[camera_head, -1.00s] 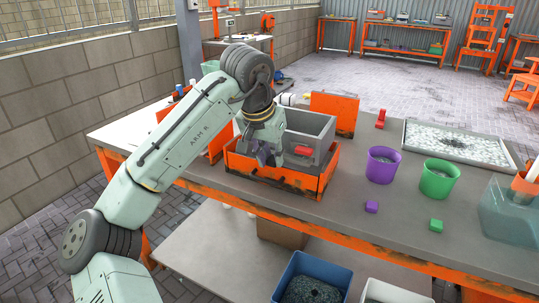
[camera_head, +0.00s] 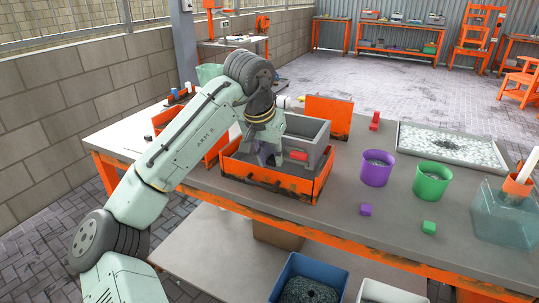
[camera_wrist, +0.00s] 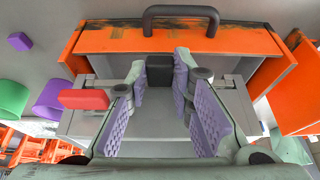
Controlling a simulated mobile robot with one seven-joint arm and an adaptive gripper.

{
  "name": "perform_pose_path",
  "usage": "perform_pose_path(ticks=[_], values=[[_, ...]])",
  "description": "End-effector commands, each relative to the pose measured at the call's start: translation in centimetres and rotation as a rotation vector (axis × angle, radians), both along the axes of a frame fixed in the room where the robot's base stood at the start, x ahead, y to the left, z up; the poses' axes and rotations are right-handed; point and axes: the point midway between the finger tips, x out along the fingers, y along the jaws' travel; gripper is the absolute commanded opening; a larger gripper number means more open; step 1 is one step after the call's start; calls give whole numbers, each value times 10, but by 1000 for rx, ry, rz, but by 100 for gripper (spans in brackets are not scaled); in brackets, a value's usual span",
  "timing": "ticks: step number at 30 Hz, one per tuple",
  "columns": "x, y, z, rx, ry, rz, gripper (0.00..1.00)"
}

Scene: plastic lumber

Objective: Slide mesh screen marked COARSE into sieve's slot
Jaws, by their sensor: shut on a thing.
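The likely sieve is an orange housing (camera_head: 270,182) with a grey box (camera_head: 318,143) seated in it, on the table. In the wrist view its orange panel (camera_wrist: 100,38) with a dark handle lies across the top. My gripper (camera_head: 266,157) is lowered at the left part of the grey box. In the wrist view my gripper (camera_wrist: 160,75) has its lavender-padded fingers closed on a small dark block (camera_wrist: 160,69). I cannot tell whether this block belongs to the mesh screen. No COARSE marking is readable, and the fingers hide much of the slot area.
A red block (camera_head: 297,155) sits at the grey box's front. An upright orange panel (camera_head: 328,117) stands behind it. A purple bucket (camera_head: 376,170), a green bucket (camera_head: 431,184) and a gravel tray (camera_head: 400,141) are to the right. Orange panels (camera_head: 214,150) stand left.

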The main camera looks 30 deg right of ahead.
Motion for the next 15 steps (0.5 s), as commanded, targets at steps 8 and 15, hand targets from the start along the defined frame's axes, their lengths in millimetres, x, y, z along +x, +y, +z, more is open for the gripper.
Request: perform_pose_path(ticks=[8,15], values=[[2,-2,0,-2,-1,0,31],[2,-2,0,-2,-1,0,45]])
